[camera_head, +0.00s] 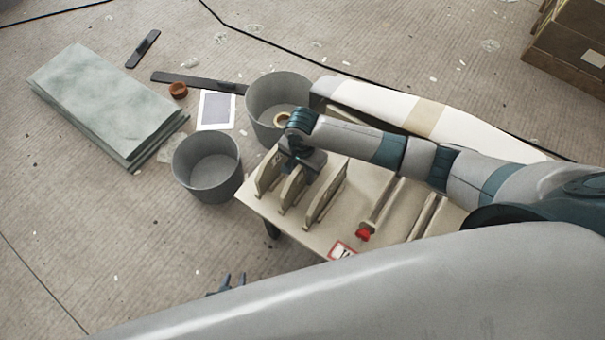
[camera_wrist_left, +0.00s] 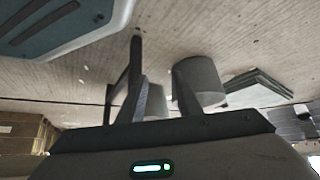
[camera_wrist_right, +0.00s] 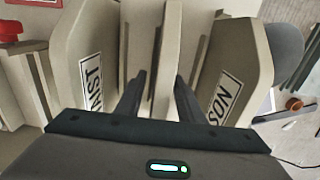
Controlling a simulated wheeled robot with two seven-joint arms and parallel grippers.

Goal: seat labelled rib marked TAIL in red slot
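Three pale ribs stand on edge on the mould table: the outer left one (camera_head: 267,172), the middle one (camera_head: 288,192) and the right one (camera_head: 326,196). My right gripper (camera_wrist_right: 158,85) is over the middle rib, fingers open on either side of its edge (camera_wrist_right: 160,25). The middle rib's label does not show. The neighbouring ribs' labels are partly hidden; TAIL is not readable on any. A red knob (camera_head: 364,234) and red-framed card (camera_head: 342,250) mark a slot (camera_head: 385,203) right of the ribs; nothing shows standing in it. My left gripper (camera_head: 226,284) is open and empty, off the table.
Two grey buckets (camera_head: 208,168) (camera_head: 272,95) stand beyond the table's left end. A stack of pale green sheets (camera_head: 100,100) lies further left. A long white mould (camera_head: 400,108) lies behind the table. Cardboard boxes (camera_head: 570,40) stand at the far right.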

